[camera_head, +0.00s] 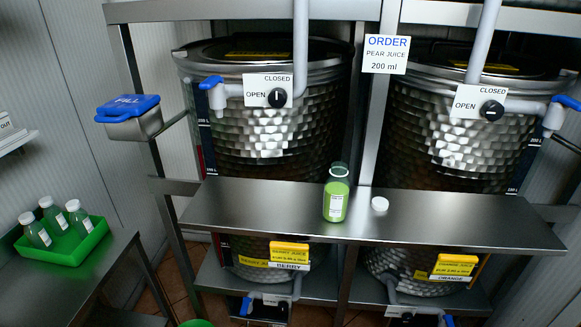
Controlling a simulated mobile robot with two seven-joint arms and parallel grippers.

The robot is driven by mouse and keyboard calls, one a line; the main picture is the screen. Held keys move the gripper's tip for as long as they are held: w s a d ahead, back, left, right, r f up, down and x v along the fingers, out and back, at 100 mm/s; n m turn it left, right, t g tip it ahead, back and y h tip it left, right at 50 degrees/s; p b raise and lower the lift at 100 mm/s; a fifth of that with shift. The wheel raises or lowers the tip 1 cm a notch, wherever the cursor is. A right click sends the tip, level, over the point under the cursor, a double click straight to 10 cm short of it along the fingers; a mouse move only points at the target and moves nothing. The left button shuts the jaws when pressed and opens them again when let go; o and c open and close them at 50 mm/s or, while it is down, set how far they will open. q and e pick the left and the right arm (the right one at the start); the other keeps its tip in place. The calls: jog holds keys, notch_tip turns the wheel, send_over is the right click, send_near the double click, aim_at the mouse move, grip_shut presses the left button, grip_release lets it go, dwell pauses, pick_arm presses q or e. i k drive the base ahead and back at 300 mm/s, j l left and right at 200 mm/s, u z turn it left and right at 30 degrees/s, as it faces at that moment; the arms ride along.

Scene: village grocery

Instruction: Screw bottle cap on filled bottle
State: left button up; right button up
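A clear bottle (336,200) with green liquid and a white label stands upright on the metal shelf (450,222) in front of the tanks. Its neck is open, with no cap on it. A white round cap (380,204) lies on the shelf just right of the bottle, apart from it. Neither my left nor my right gripper is in view.
Two large metal tanks (270,135) (450,140) stand behind the shelf. A green tray (98,232) with several white-capped bottles sits on the left table (100,265). The shelf is clear on both sides of the bottle and cap. An order sign (386,54) hangs above.

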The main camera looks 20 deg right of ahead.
aim_at(336, 187)
jog(key=z, duration=1.35)
jog(key=k+j+u, duration=0.1)
jog(key=j, duration=0.1)
